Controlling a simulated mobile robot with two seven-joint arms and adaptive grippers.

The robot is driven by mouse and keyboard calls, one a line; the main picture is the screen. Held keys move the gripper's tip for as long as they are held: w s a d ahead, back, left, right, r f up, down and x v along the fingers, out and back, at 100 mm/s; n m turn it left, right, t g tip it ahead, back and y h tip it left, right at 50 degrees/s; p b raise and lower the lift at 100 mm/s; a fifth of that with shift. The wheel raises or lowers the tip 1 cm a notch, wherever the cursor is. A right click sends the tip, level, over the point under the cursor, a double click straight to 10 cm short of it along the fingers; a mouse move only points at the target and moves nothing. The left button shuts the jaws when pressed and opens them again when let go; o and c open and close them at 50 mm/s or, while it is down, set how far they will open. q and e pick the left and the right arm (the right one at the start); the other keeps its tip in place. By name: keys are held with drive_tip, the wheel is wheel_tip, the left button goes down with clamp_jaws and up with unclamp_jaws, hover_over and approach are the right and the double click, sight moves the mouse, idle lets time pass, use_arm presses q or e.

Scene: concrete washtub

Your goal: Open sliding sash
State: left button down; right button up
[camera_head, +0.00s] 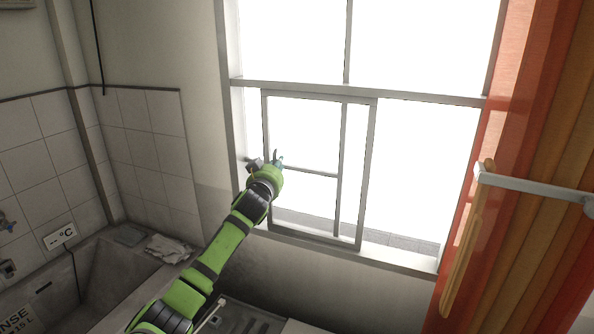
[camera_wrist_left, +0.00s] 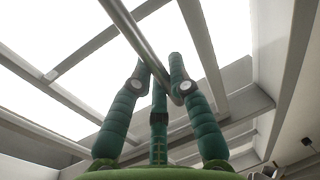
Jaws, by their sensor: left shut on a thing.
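The sliding sash (camera_head: 366,170) is a grey-framed panel with thin inner bars, upright in the lower part of the window in the head view. Its left side stands near the left window jamb, and bright window area lies to its right. My left gripper (camera_head: 279,158) is at the sash's left side, partly hidden by my own wrist. In the left wrist view, the teal fingers of my left gripper (camera_wrist_left: 161,68) are shut around a slim grey bar (camera_wrist_left: 135,35) of the sash, which runs between them. My right gripper is not in view.
An orange curtain (camera_head: 500,130) hangs at the right, with a pale rail (camera_head: 530,186) in front. A concrete washtub (camera_head: 105,275) stands lower left, with a cloth (camera_head: 168,248) on its edge. Tiled wall (camera_head: 40,150) bounds the left side.

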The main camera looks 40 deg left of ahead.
sight(271, 158)
use_arm(q)
drive_tip(key=a, duration=0.1)
drive_tip(key=s+a, duration=0.1)
drive_tip(key=a, duration=0.1)
drive_tip(key=shift+a, duration=0.2)
drive_tip(key=shift+w, duration=0.1)
drive_tip(key=c, duration=1.2)
unclamp_jaws()
drive_tip(key=shift+o, duration=0.2)
drive_tip(key=shift+d, duration=0.15)
drive_tip(key=v, duration=1.2)
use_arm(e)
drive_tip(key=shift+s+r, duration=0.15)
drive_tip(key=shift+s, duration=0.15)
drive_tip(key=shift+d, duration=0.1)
